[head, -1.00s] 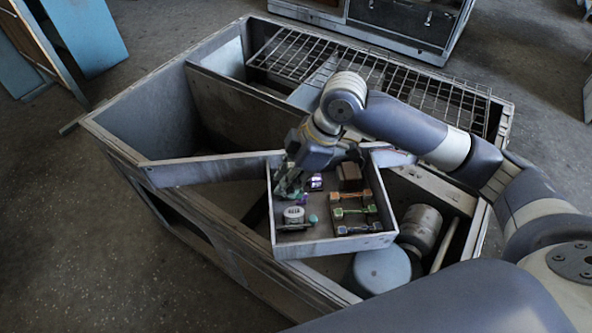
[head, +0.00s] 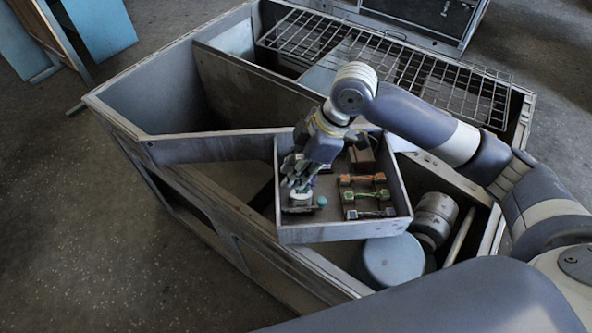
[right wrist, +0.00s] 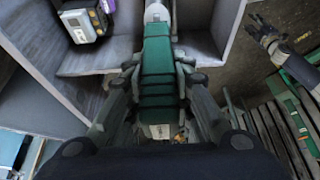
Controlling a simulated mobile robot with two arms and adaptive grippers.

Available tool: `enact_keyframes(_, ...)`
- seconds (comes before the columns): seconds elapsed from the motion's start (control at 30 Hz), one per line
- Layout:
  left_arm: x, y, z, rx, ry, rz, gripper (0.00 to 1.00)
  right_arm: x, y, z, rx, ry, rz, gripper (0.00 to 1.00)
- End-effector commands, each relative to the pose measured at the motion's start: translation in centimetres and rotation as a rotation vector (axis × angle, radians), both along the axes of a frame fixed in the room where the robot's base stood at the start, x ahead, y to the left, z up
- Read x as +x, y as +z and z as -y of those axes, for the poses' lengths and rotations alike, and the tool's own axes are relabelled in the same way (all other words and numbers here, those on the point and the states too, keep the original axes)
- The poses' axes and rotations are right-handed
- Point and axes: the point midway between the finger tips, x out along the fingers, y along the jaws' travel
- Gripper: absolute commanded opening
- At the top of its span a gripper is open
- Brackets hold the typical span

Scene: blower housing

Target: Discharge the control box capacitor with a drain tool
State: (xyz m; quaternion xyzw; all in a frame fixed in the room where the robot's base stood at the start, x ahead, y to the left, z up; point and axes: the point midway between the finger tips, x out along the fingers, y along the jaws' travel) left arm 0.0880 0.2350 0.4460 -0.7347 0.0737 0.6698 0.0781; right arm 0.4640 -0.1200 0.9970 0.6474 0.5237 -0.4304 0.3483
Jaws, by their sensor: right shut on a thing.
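The open control box (head: 345,232) sits tilted across the blower housing in the head view. A pale round part with a dark base, looking like the capacitor (head: 300,197), stands at its left front. My right gripper (head: 297,180) is inside the box, directly over this part and partly covering it. In the right wrist view it is shut on a green-handled tool (right wrist: 158,75). A pale end shows beyond the green handle; I cannot tell whether it touches the capacitor. Another gripper, apparently my left (right wrist: 272,30), shows at the upper right with its fingers spread and empty.
Coloured components (head: 362,195) line the box's right half beside a brown block (head: 361,155). The box walls stand close around my right gripper. A blue-grey drum (head: 392,262) and a motor (head: 435,217) lie in the housing. A wire grille (head: 430,75) covers its back.

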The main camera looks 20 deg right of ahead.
Motion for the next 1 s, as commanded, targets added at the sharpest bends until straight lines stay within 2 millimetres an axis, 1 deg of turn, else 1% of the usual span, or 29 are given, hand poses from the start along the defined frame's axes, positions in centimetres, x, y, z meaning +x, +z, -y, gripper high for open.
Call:
enact_keyframes(0.47, -0.06, -0.06, 0.0, 0.0, 0.0, -0.001, 0.4, 0.02, 0.01, 0.0, 0.001, 0.0, 0.001, 0.05)
enact_keyframes(0.8, -0.08, 0.74, 0.0, 0.0, 0.0, -0.001, 0.4, 0.04, -0.15, -0.07, 0.001, 0.0, 0.001, 0.05)
enact_keyframes(1.0, -0.08, 0.76, 0.0, 0.0, 0.0, -0.001, 0.4, 0.05, -0.38, -0.07, 0.001, 0.0, 0.001, 0.05)
